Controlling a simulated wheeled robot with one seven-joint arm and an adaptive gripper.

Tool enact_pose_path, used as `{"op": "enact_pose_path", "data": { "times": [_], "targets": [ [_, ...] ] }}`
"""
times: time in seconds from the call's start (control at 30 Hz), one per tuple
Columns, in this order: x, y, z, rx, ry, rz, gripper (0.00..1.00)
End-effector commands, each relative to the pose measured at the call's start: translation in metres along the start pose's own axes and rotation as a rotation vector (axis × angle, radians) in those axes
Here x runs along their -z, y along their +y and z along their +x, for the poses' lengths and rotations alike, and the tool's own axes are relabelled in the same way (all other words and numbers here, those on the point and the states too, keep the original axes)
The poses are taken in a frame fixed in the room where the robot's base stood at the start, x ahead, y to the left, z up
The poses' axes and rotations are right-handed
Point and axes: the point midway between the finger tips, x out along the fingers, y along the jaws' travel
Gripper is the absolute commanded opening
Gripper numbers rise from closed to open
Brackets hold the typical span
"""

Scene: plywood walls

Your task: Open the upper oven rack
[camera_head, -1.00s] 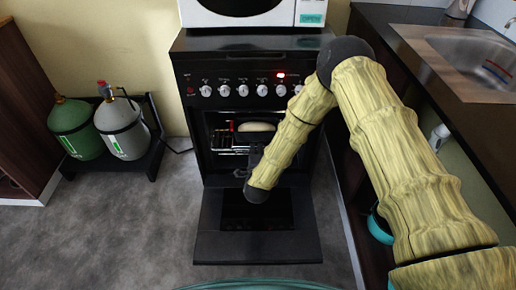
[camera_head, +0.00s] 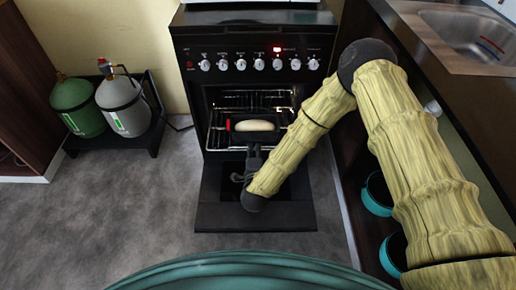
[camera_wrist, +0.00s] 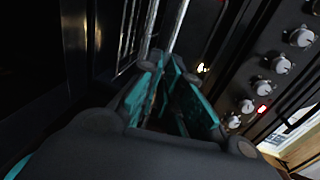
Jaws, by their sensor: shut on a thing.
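The black oven (camera_head: 198,115) stands open in the head view, its door (camera_head: 220,216) folded down flat towards me. The upper oven rack (camera_head: 217,141) is a wire rack that sticks out at the opening. A dark pan holding a pale, loaf-like item (camera_head: 254,125), with a red part at its left end, sits on it. My gripper (camera_head: 253,152) is at the middle of the rack's front edge, over the door. In the wrist view my gripper (camera_wrist: 168,80) is shut on the rack, with wire bars (camera_wrist: 143,25) running away past its teal fingers. The exact contact is dark.
Two gas cylinders, one green (camera_head: 77,108) and one grey (camera_head: 123,106), stand on a black stand at left. A counter with a sink (camera_head: 470,38) lies at right. Teal-rimmed pots (camera_head: 376,196) sit below it. The grey floor (camera_head: 120,210) left of the door is clear.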

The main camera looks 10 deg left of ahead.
Motion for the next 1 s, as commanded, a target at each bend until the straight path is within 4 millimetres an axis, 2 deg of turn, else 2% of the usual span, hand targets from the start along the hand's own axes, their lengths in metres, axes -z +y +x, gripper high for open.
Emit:
{"op": "enact_pose_path", "data": {
  "times": [0.2,0.23,0.33,0.73,0.87,1.0],
  "targets": [
    [-0.001,0.001,0.000,-0.001,-0.002,0.000,0.00],
    [-0.001,0.000,0.000,-0.001,-0.002,0.000,0.10],
    [-0.001,0.000,0.000,-0.001,-0.001,0.000,0.28],
    [-0.001,0.000,-0.004,-0.001,-0.001,0.000,0.28],
    [-0.001,0.001,-0.017,-0.002,-0.002,0.000,0.28],
    [-0.002,0.001,-0.042,-0.003,-0.002,0.001,0.28]
  ]
}}
